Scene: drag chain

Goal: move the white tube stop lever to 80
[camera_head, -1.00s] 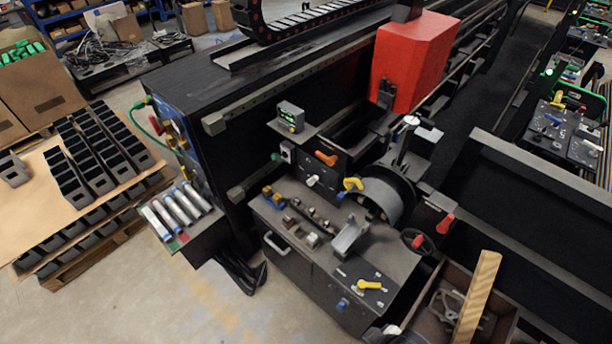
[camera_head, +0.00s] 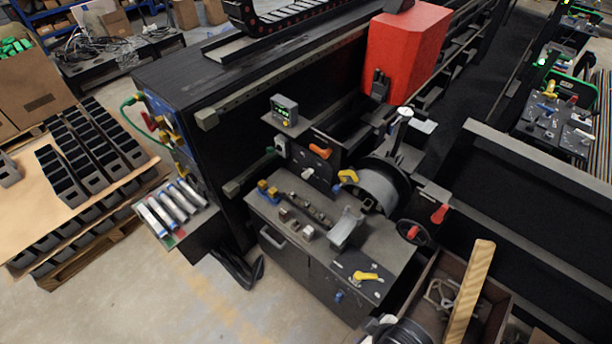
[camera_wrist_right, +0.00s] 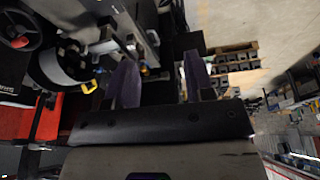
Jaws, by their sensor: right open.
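A small white lever (camera_head: 307,173) sticks out of the dark upright panel (camera_head: 322,165), just below an orange lever (camera_head: 320,150). Its scale marks are too small to read. A white upright knob or handle (camera_head: 404,114) stands further back, above the grey reel (camera_head: 378,192). In the right wrist view my right gripper (camera_wrist_right: 158,78) is open, its two fingers wide apart with nothing seen held between them. The machine bench lies beyond the fingers, so the gripper is apart from the white lever. My left gripper is not in view.
A yellow lever (camera_head: 347,177), a red lever (camera_head: 440,213) and a dark handwheel (camera_head: 415,234) surround the reel. A small display box (camera_head: 285,110) sits above the panel. A bin (camera_head: 492,300) with a wooden plank (camera_head: 472,292) stands at front right.

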